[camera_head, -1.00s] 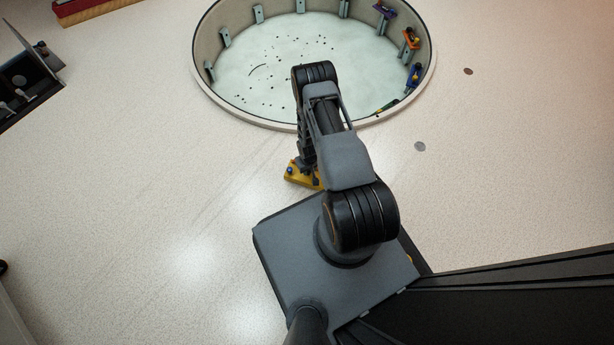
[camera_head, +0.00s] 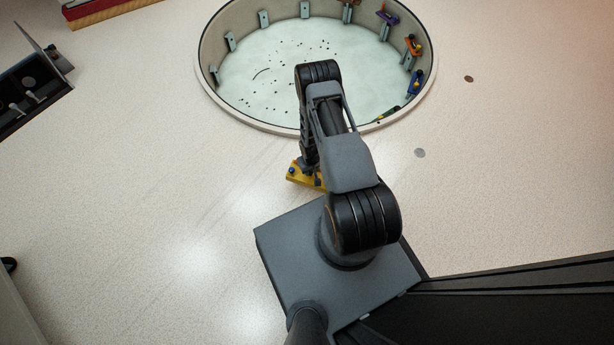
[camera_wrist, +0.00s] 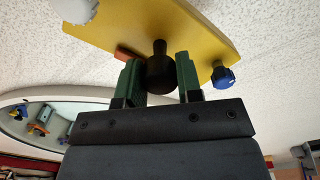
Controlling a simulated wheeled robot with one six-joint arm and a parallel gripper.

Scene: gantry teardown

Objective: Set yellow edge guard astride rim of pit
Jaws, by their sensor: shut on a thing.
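The yellow edge guard (camera_head: 298,175) is a flat yellow plate held just in front of my base, on the near side of the round pit. In the wrist view the guard (camera_wrist: 190,28) has a black ball knob, a blue knob and a whitish knob. My gripper (camera_wrist: 158,76) is shut on the black knob, one green finger pad on each side. The pit's rim (camera_head: 262,125) is a pale ring beyond the guard, apart from it in the picture. The rim also shows at the left of the wrist view (camera_wrist: 85,92). My arm hides part of the near rim.
Several coloured clamps (camera_head: 413,46) sit along the pit's right wall, and a green tool (camera_head: 388,114) lies near the rim. An open dark case (camera_head: 35,92) is at left, a red-and-yellow block (camera_head: 110,8) at far left. The speckled floor around the pit is mostly clear.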

